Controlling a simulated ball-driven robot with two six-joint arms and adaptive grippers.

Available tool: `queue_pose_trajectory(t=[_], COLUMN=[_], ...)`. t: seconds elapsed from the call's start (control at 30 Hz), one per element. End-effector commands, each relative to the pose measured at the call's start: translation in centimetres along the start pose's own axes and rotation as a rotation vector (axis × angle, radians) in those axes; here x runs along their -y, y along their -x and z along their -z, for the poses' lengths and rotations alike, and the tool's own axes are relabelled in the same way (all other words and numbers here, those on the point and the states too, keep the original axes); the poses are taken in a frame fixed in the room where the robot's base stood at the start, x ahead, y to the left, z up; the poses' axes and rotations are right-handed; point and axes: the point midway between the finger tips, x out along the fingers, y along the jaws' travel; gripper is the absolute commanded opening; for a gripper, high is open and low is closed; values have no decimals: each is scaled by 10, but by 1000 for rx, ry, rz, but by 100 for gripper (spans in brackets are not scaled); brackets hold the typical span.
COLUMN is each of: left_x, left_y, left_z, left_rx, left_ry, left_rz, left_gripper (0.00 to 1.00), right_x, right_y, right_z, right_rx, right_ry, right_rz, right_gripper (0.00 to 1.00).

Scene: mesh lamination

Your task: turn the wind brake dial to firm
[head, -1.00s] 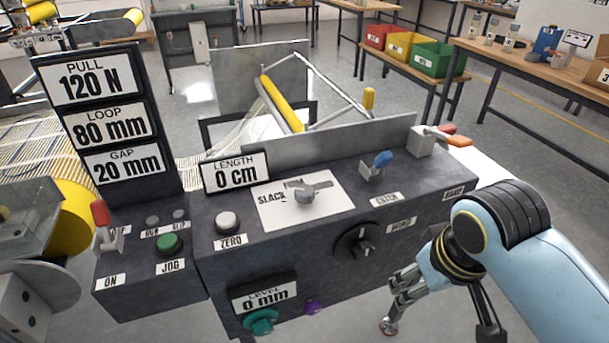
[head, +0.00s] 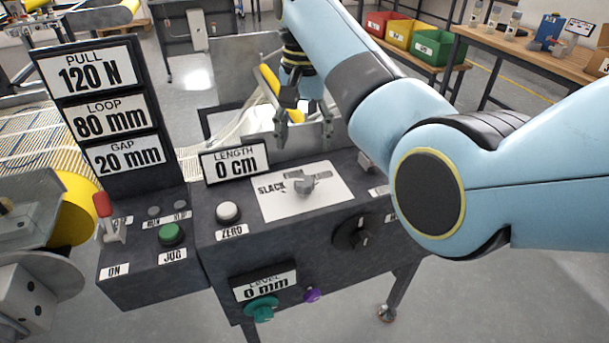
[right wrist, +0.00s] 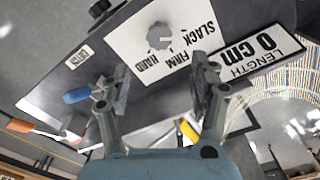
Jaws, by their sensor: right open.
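The dial is a grey knob (head: 304,184) on a white plate (head: 275,209) on top of the dark console. SLACK is readable on the plate's left. The right wrist view shows the knob (right wrist: 160,36) upside down, with SLACK, FIRM and HARD printed beside it. I cannot tell which mark the knob points to. My right gripper (head: 304,135) is open and empty, fingers down, above the console's back edge behind the plate. Its fingers (right wrist: 161,88) stand apart in the right wrist view, not touching the knob. My left gripper is not in view.
A LENGTH display (head: 235,160) stands left of the plate, near the white ZERO button (head: 228,212). A blue-handled lever (right wrist: 78,95) stands near my fingers. A black knob (head: 356,235) is on the console front. A yellow roller (head: 268,82) is behind.

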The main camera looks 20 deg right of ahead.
Motion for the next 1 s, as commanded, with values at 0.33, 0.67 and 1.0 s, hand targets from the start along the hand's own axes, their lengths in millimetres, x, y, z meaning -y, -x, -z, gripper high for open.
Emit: queue_pose_trajectory(t=[0.33,0.67,1.0], left_x=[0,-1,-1], left_y=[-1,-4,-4], left_z=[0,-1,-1], left_rx=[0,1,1], left_ry=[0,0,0], left_rz=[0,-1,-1], left_gripper=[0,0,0], right_x=[-2,-1,-1], right_y=[-68,-100,-100], right_z=[-1,-1,0], right_rx=[2,0,-1], right_ry=[0,0,0], right_rz=[-2,0,1], right_gripper=[61,61,50])
